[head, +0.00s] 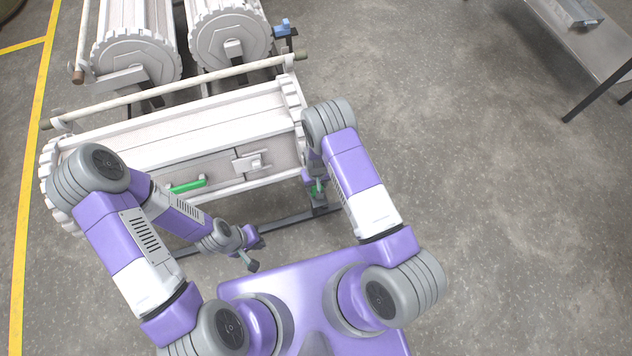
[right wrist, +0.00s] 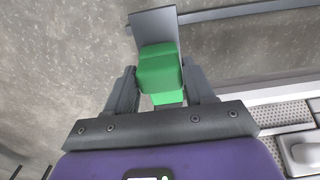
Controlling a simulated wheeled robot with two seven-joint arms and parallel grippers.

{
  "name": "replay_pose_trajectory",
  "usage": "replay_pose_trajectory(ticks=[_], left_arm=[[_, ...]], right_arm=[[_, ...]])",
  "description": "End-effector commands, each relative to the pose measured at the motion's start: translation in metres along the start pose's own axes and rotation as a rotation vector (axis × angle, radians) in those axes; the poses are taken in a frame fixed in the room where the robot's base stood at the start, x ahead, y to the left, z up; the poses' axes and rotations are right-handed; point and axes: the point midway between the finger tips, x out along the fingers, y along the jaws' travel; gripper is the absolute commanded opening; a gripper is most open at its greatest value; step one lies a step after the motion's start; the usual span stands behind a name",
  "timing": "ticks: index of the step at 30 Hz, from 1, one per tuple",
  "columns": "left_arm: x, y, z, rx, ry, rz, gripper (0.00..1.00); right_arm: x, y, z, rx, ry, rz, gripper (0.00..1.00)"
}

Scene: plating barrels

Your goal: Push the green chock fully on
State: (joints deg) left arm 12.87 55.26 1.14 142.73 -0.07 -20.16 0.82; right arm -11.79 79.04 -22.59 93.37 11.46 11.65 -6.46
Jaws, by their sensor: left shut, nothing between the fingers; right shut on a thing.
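The green chock (right wrist: 160,72) is between the fingers of my right gripper (right wrist: 158,68) in the right wrist view. My right gripper is shut on it. The chock overlaps a dark grey upright plate (right wrist: 152,24); how far it sits on the plate cannot be told. In the head view a small green part of the chock (head: 316,190) shows beside the rail end, just right of the near barrel, mostly hidden by my right arm. My left gripper (head: 252,264) is shut and empty, in front of the barrel and above the floor.
The near white barrel (head: 225,125) has a green handle (head: 188,186) and a latch (head: 252,162) on its side. Two more barrels (head: 135,55) stand behind it. A dark floor rail (head: 290,219) runs along the front. A metal table (head: 570,40) stands far right; the floor between is clear.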

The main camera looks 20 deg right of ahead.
Motion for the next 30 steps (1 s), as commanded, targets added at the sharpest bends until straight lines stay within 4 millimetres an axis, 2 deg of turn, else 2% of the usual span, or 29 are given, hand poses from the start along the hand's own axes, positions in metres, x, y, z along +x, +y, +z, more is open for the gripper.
replay_pose_trajectory(ticks=[1, 2, 6, 13, 16, 24, 30], left_arm=[[0.000, 0.000, 0.000, 0.000, 0.000, 0.000, 0.00], [0.000, 0.000, 0.000, 0.000, 0.000, 0.000, 0.00], [0.000, 0.000, 0.000, 0.000, 0.000, 0.000, 0.00], [0.000, 0.000, 0.000, 0.000, 0.001, 0.000, 0.00], [-0.003, 0.001, 0.000, 0.000, 0.001, 0.000, 0.00], [-0.020, 0.008, 0.001, 0.000, 0.001, 0.000, 0.00], [-0.027, 0.010, 0.001, 0.000, 0.001, 0.000, 0.00]], right_arm=[[-0.002, 0.000, -0.007, 0.001, 0.020, 0.001, 0.00], [-0.002, 0.000, -0.007, 0.001, 0.020, 0.001, 0.57], [-0.002, 0.000, -0.006, 0.000, 0.016, 0.001, 0.74], [-0.002, 0.000, -0.004, 0.000, 0.011, 0.000, 0.74], [-0.008, 0.000, -0.004, 0.000, 0.012, 0.000, 0.74], [-0.053, 0.000, -0.004, 0.000, 0.015, 0.000, 0.74], [-0.075, 0.000, -0.004, 0.000, 0.013, 0.000, 0.74]])
